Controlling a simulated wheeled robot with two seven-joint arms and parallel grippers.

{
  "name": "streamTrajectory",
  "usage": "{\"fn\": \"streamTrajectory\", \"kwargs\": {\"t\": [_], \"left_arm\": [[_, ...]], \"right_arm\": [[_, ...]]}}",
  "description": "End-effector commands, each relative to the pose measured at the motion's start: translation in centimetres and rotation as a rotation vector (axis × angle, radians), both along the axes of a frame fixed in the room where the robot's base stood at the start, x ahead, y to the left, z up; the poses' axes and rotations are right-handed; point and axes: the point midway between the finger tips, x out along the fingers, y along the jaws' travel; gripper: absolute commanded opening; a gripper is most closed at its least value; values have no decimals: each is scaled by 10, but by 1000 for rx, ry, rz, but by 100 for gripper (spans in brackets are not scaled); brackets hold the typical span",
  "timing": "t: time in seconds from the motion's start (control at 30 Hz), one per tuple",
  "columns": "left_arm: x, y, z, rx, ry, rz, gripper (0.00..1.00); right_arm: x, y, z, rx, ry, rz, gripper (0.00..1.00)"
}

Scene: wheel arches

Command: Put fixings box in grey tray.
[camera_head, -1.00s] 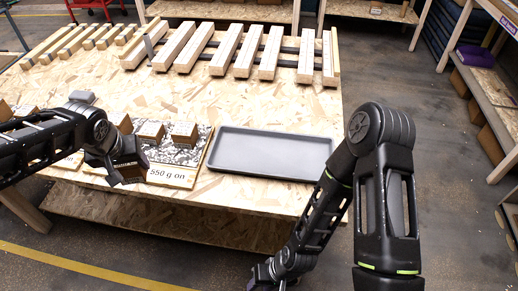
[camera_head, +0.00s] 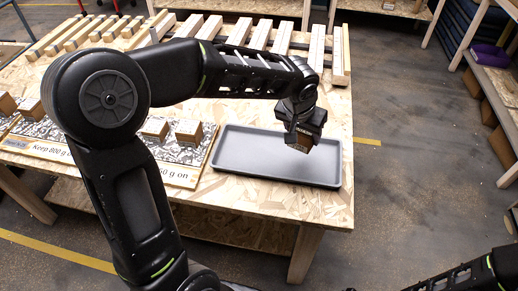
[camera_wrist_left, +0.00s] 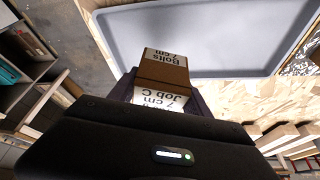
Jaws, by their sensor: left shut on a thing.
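My left gripper (camera_head: 302,138) is shut on a small brown cardboard fixings box (camera_head: 301,144). In the left wrist view the box (camera_wrist_left: 164,68) sits between the fingers, with a white label reading "Bolts 7 cm" and "Job C". The grey tray (camera_head: 250,170) is empty and lies flat near the bench's front right corner. In the head view the gripper and box overlap the right part of the tray. The box appears above it, at a height I cannot judge. The tray (camera_wrist_left: 215,40) also shows beyond the box in the left wrist view. My right gripper is out of view.
Left of the tray, other boxes (camera_head: 188,132) stand on patterned mats with weight labels (camera_head: 168,174). Wooden bars (camera_head: 258,38) lie in a row at the back of the bench. A shelf (camera_head: 495,80) stands at the right, across clear floor.

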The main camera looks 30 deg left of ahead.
Motion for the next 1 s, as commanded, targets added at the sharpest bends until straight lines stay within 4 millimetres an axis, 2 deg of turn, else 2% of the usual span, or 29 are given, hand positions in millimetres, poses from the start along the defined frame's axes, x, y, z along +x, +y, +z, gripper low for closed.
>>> {"fn": "streamTrajectory", "kwargs": {"t": [0.33,0.47,0.57,0.8,0.9,1.0], "left_arm": [[1,1,2,-1,-5,2,0],[0,17,3,0,-5,31,0],[-3,45,4,0,-5,86,0],[-26,134,9,1,-5,258,0],[-36,158,11,0,-5,308,0],[-42,171,12,0,-5,332,0]], "right_arm": [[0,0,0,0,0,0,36],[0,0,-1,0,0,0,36],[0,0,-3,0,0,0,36],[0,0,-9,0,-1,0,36],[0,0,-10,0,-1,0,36],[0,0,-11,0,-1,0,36]]}}
